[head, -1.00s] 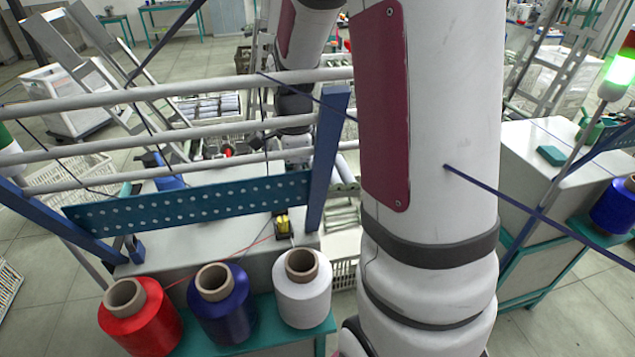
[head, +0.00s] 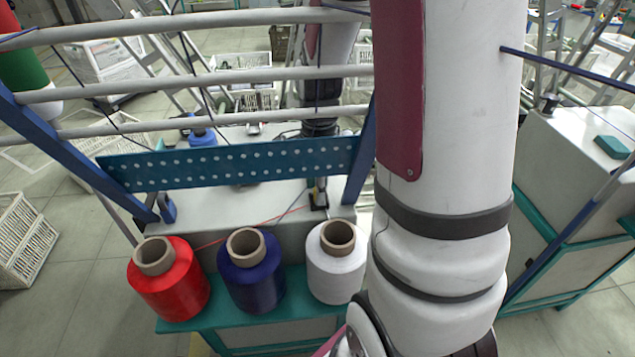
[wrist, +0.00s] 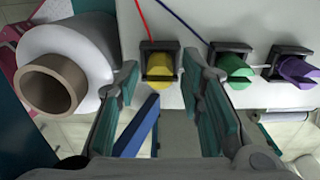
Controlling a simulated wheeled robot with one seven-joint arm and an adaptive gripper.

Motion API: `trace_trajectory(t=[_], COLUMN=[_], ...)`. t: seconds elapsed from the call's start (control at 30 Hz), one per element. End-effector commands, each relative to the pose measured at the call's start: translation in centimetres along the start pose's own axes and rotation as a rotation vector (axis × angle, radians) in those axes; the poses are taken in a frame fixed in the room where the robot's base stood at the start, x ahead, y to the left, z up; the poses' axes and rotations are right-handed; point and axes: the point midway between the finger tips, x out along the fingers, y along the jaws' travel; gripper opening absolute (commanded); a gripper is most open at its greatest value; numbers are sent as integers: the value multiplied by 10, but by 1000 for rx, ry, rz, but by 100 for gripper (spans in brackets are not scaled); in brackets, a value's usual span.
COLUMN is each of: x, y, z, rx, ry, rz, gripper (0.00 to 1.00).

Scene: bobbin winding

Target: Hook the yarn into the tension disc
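In the wrist view my gripper (wrist: 162,78) is open, its two teal fingers pointing at the white machine top. The yellow tension disc (wrist: 161,68) in its black holder shows between the fingertips. A red yarn (wrist: 144,18) runs down to that holder; I cannot tell whether it sits in the disc. A blue yarn (wrist: 185,20) runs toward the holder of the green disc (wrist: 233,67). A purple disc (wrist: 296,69) is further right, with a thin light yarn beside it. In the head view the red yarn (head: 270,222) stretches from the cones toward the disc area; my gripper is small and unclear there.
A red cone (head: 168,290), a blue cone (head: 250,278) and a white cone (head: 337,272) stand on a teal shelf (head: 240,312). The white cone is close left of my gripper in the wrist view (wrist: 85,45). A perforated blue bar (head: 230,166) and grey rails (head: 200,85) cross above the machine.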

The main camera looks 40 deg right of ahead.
Motion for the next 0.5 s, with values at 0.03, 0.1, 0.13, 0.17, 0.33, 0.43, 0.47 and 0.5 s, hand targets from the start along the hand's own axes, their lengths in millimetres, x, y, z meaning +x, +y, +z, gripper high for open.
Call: trace_trajectory(t=[0.03, 0.1, 0.13, 0.17, 0.33, 0.43, 0.47, 0.5], x=[0, 0, 0, 0, 0, 0, -1, -2], y=[0, 0, 0, 0, 0, 0, 0, 0], z=[0, 0, 0, 0, 0, 0, 0, 0], rx=[0, 0, 0, 0, 0, 0, 0, 0], ry=[0, 0, 0, 0, 0, 0, 0, 0], rz=[0, 0, 0, 0, 0, 0, 0, 0], gripper=[35, 35, 35, 28, 0, 0, 0, 0])
